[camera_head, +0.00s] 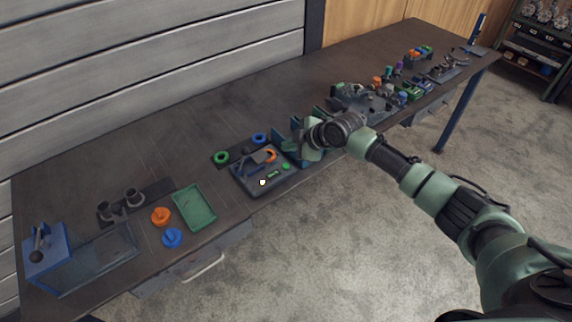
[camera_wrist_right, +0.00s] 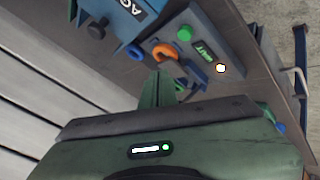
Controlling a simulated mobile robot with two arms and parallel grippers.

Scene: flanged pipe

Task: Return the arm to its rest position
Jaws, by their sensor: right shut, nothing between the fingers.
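My right arm reaches in from the right in the head view. Its green gripper (camera_head: 296,146) is over the bench, just right of a dark panel (camera_head: 240,179), and partly hidden by its own wrist. In the right wrist view the green fingers (camera_wrist_right: 160,88) are shut together with nothing between them. Beyond them are the panel's orange hook-shaped part (camera_wrist_right: 150,52), a green button (camera_wrist_right: 185,33) and a lit white button (camera_wrist_right: 220,68). In the head view the orange part (camera_head: 271,155) and lit button (camera_head: 262,182) also show. My left gripper is not in view.
The long dark workbench (camera_head: 100,160) runs along the wall. A green tray (camera_head: 194,208), an orange knob (camera_head: 160,216), a blue knob (camera_head: 172,237) and a blue box (camera_head: 48,264) stand to the left. Several parts crowd the bench on the right. Open floor (camera_head: 330,250) lies in front.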

